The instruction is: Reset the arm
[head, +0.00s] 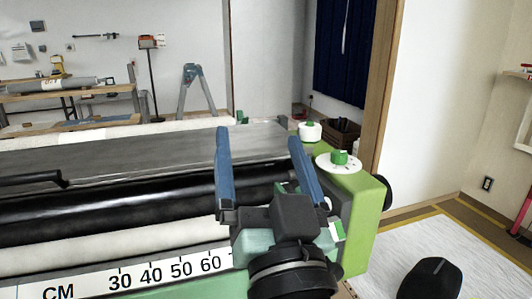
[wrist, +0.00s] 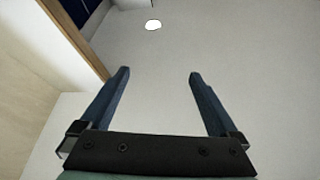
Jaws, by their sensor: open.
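My gripper (head: 258,150) is in front of the wallpaper paster (head: 358,215) in the head view, its two blue fingers pointing up and spread apart. Nothing is between the fingers. In the wrist view my gripper (wrist: 158,75) is also open and empty, with the pale ceiling (wrist: 235,50) beyond it. The paster has black and white rollers, a grey cover, a green end housing and a ruler marked in CM along its front. My gripper hides part of the rollers and the right end of the ruler.
A white dial with a green knob (head: 339,160) sits on the paster's right end, close to my gripper. A wooden post (head: 388,80) and white wall (head: 430,100) stand at the right. A workbench (head: 70,92) and blue stepladder (head: 194,90) stand at the back. A pale mat (head: 400,245) covers the right floor.

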